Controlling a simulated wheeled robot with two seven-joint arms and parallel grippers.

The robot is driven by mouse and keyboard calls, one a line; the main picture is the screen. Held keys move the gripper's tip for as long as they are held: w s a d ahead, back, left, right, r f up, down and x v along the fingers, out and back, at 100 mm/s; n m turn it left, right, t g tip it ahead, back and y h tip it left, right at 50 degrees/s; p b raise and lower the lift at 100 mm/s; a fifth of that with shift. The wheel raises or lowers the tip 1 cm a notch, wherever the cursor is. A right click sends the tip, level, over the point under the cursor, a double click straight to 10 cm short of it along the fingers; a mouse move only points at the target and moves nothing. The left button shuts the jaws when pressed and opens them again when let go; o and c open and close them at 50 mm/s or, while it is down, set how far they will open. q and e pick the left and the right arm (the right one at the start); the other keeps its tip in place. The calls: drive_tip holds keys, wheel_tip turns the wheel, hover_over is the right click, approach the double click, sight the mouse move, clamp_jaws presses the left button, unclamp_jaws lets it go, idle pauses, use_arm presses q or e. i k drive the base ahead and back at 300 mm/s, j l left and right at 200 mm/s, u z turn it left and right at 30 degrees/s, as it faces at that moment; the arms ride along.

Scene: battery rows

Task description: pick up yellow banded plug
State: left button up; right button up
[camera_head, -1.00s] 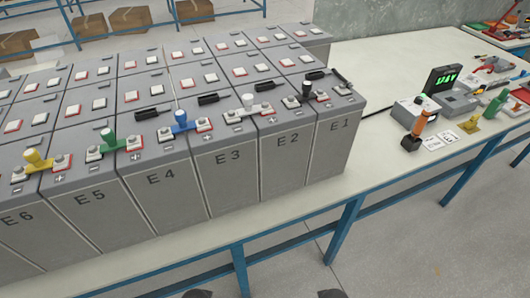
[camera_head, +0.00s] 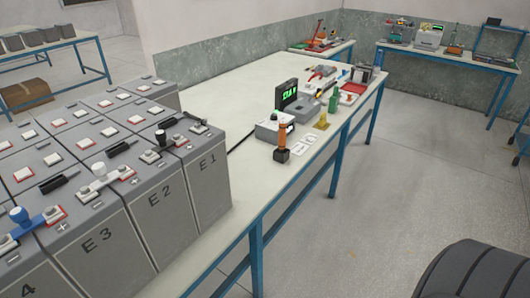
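A small yellow piece (camera_head: 322,121) stands on the white table, right of the grey meter box. I cannot make out a band on it at this size. A green piece (camera_head: 333,103) stands just behind it. An orange-handled piece with a dark base (camera_head: 282,142) stands upright nearer the table's front edge. Neither of my grippers shows in this view.
Grey batteries marked E1 (camera_head: 208,185), E2 and E3 fill the left, with blue (camera_head: 22,218) and white (camera_head: 99,171) connectors on top. A grey tester box (camera_head: 273,128) and a display (camera_head: 286,96) stand beside the small pieces.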

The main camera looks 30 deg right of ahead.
sight(322, 121)
drive_tip(key=z, duration=1.45)
